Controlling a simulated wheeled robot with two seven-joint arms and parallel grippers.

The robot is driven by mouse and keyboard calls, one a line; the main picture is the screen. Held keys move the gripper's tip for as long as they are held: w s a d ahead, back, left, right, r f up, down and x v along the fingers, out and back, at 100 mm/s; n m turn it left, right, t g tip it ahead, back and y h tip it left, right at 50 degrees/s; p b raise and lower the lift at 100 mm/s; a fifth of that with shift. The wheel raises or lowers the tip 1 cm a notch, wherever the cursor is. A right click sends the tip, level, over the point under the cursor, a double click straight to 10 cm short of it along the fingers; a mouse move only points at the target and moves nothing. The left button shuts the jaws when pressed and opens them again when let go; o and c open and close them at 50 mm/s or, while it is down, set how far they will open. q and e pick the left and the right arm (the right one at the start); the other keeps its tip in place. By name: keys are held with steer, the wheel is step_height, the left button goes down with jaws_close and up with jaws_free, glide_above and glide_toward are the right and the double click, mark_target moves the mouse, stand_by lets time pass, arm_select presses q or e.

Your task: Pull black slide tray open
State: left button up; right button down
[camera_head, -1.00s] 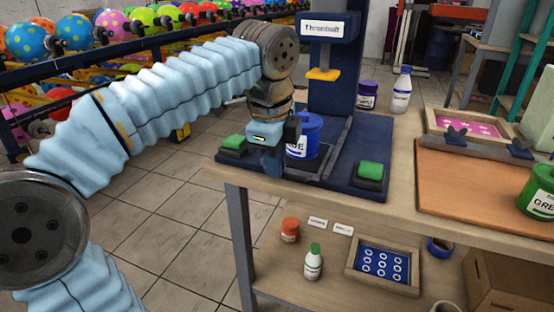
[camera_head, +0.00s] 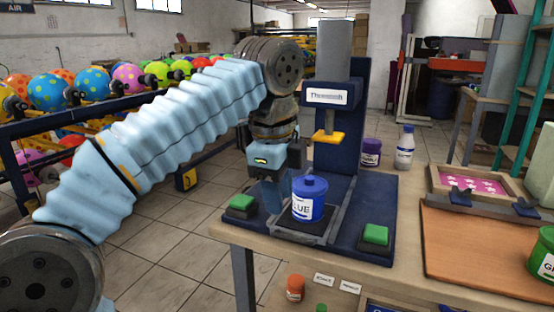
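The black slide tray (camera_head: 290,232) lies in the dark blue base of the press (camera_head: 345,150). A blue pot (camera_head: 307,205) with a lid and a white label stands upright on it. My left gripper (camera_head: 270,208) points down just left of the pot, near the tray's left side. Its finger gap does not show clearly, and I cannot tell if it touches the tray or pot. My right gripper is not in view.
Green buttons sit at the left (camera_head: 241,203) and right (camera_head: 376,234) of the press base. A wooden board (camera_head: 485,240) lies at right.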

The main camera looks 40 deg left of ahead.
arm_select(q)
steer(key=r, duration=0.1)
steer(key=r+p, duration=0.1)
steer(key=r, duration=0.1)
steer(key=s+r, duration=0.1)
steer(key=r, duration=0.1)
steer(key=shift+d+r, duration=0.15)
steer(key=shift+r, duration=0.05)
